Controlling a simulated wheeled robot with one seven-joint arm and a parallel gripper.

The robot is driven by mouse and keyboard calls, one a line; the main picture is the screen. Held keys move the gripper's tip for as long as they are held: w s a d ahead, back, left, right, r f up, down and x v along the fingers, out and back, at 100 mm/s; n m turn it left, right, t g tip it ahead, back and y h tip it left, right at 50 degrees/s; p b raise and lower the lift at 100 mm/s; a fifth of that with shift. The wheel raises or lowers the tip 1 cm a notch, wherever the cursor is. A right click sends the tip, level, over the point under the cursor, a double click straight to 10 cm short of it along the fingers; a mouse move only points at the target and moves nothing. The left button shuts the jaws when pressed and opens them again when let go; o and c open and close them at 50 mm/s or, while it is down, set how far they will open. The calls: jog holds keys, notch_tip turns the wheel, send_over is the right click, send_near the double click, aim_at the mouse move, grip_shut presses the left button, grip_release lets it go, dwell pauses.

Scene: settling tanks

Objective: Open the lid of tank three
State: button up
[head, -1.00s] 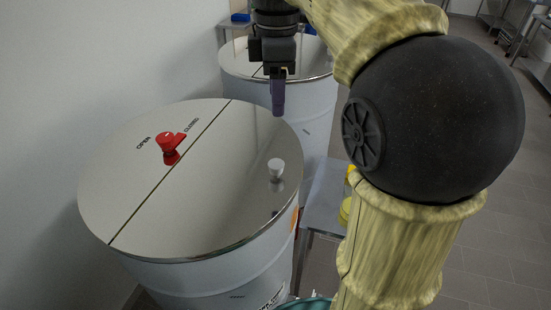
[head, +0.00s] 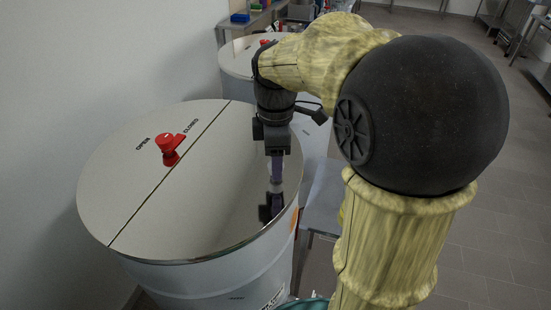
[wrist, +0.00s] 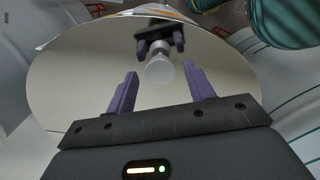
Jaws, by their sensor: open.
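The near tank (head: 205,280) has a shiny round lid (head: 215,205), lying flat and split by a dark seam. A red turn handle (head: 170,148) stands on the left part, between the OPEN and CLOSED markings, its lever pointing toward CLOSED. A white knob (wrist: 159,70) stands on the right part; in the head view my gripper hides it. My gripper (head: 277,178) points down above the knob with its fingers open. In the wrist view the knob appears between and just beyond the two purple fingertips (wrist: 161,82). I cannot see contact. No tank number is readable.
A second tank (head: 235,62) with a similar lid and red handle stands behind. A grey table (head: 322,195) is right of the near tank. A white wall (head: 90,70) is close on the left. Open tiled floor (head: 490,210) lies to the right.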

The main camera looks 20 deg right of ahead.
jog(key=shift+f, duration=0.45)
grip_shut()
jog(key=shift+w+r, duration=0.1)
jog(key=shift+r, duration=0.15)
